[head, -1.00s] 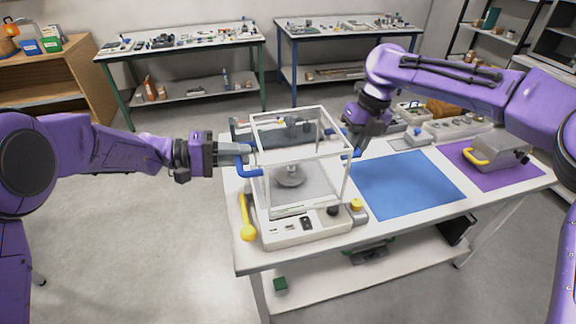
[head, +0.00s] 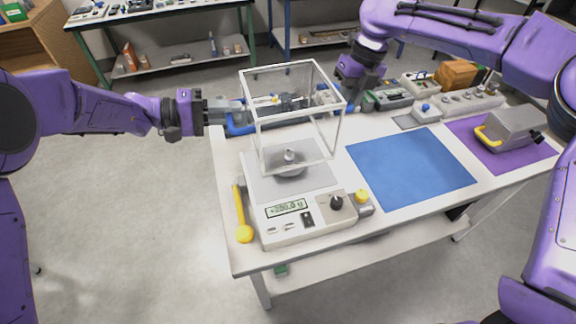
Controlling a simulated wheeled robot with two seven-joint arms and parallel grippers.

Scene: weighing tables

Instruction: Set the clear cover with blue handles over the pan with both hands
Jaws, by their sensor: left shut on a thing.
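The clear cover (head: 297,128) is an open box with white edges, held level over the rear of the white scale (head: 285,230). The round metal pan (head: 291,172) shows near the cover's lower front edge, with a small metal weight (head: 290,157) on it. My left gripper (head: 228,112) is shut on the left blue handle (head: 240,129). My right gripper (head: 346,91) is at the cover's far right side; its fingers and the right handle are mostly hidden, so its grip is unclear. I cannot tell the exact height of the cover.
A yellow-ended rod (head: 241,212) lies left of the scale. A yellow knob (head: 361,196) sits at its right front. Small items line the back.

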